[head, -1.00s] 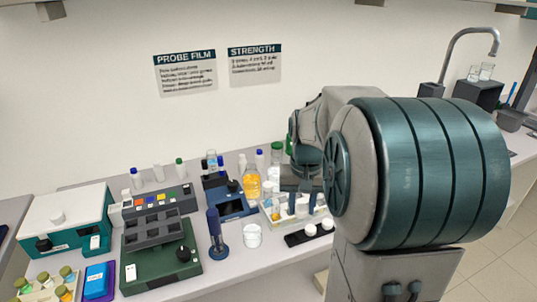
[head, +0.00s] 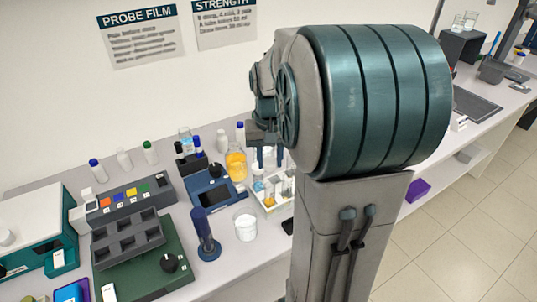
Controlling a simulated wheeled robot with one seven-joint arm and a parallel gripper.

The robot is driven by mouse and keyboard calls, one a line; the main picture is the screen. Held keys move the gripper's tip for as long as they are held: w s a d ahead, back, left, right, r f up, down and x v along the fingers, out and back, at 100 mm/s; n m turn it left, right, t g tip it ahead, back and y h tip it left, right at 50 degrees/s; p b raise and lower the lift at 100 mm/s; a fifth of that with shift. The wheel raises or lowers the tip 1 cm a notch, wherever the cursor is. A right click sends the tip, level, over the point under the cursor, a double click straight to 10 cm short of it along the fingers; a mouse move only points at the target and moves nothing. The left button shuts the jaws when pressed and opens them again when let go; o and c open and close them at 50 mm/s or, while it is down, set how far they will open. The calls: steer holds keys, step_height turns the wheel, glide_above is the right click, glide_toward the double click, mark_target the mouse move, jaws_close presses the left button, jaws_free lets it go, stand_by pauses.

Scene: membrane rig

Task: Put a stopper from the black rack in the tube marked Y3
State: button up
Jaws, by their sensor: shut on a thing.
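My gripper (head: 268,160) is over the white tube rack (head: 268,209), with its fingers pointing down. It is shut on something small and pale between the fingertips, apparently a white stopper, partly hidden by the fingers. The rack holds several tubes, some with orange or blue contents. Their markings are too small to read, so I cannot tell which is Y3. Only a corner of the black rack (head: 287,227) shows, beside my arm; my arm hides the rest of it and any stoppers there.
An orange-filled bottle (head: 236,165) stands just left of the tube rack. My arm covers the bench to the right.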

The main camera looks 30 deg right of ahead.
steer(key=shift+f+p, duration=0.1)
steer(key=shift+p, duration=0.25)
steer(key=shift+r+n+p, duration=0.2)
steer(key=shift+n+p, duration=0.7)
steer(key=shift+p, duration=0.25)
steer(key=shift+s+f+n+p, duration=0.1)
steer(key=shift+f+n+p, duration=0.1)
steer(key=shift+n+p, duration=0.75)
step_height(320, 180, down, 6)
steer(key=b, duration=0.5)
steer(key=shift+f, duration=0.15)
steer(key=shift+f, duration=0.3)
steer(key=o, duration=0.9)
steer(key=shift+o, duration=0.2)
